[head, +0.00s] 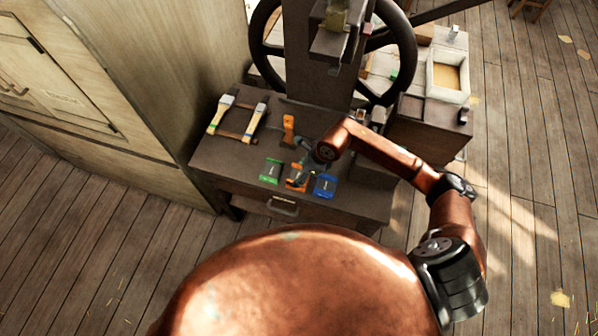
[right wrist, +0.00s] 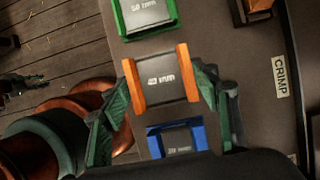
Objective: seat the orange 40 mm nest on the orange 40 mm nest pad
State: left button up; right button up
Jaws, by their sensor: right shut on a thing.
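The orange 40 mm nest (right wrist: 132,95) is between the fingers of my right gripper (right wrist: 162,100) in the right wrist view. Two orange side walls flank a dark face reading "40 mm". The gripper is shut on it from both sides. In the head view my right gripper (head: 304,168) is low over the front of the dark table, with orange (head: 297,184) showing under it. The orange 40 mm nest pad cannot be told apart from the nest; I cannot tell whether the nest touches it. My left gripper is not in view.
A green 50 mm piece (head: 271,171) lies left of the gripper and a blue piece (head: 324,186) right. An orange upright part (head: 288,128) stands behind. Two pale-ended tools (head: 238,117) lie at the left. The press column and handwheel (head: 397,50) rise behind.

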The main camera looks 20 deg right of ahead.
jog(key=shift+f+b, duration=0.6)
jog(key=shift+f, duration=0.25)
jog(key=o, duration=1.6)
jog(key=shift+f, duration=0.1)
jog(key=v, duration=1.2)
